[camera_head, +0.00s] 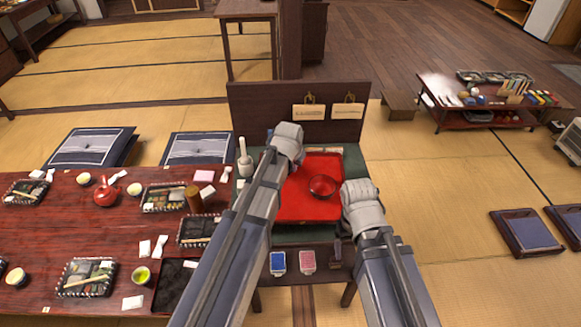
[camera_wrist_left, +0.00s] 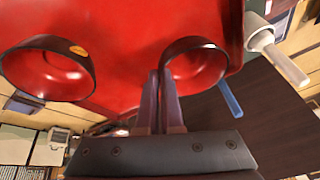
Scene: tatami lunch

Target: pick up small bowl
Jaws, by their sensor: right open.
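The small bowl (camera_wrist_left: 195,65), dark-rimmed and red inside, is in the left wrist view on a red tray (camera_wrist_left: 125,20). My left gripper (camera_wrist_left: 160,75) has its fingers close together at this bowl's rim, one on either side of the wall, apparently shut on it. In the head view my left gripper (camera_head: 283,150) hides the small bowl. A larger red bowl (camera_head: 323,187) stands on the tray (camera_head: 305,212); it also shows at left in the left wrist view (camera_wrist_left: 45,70). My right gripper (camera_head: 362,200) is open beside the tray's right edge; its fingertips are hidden.
A white mortar-like vessel with a handle (camera_head: 245,163) stands left of the tray. A low table (camera_head: 50,225) with lunch trays, cups and a red teapot (camera_head: 106,193) is at left. Blue and pink packets (camera_head: 307,261) lie at the front. A dark upright board (camera_head: 265,113) stands behind.

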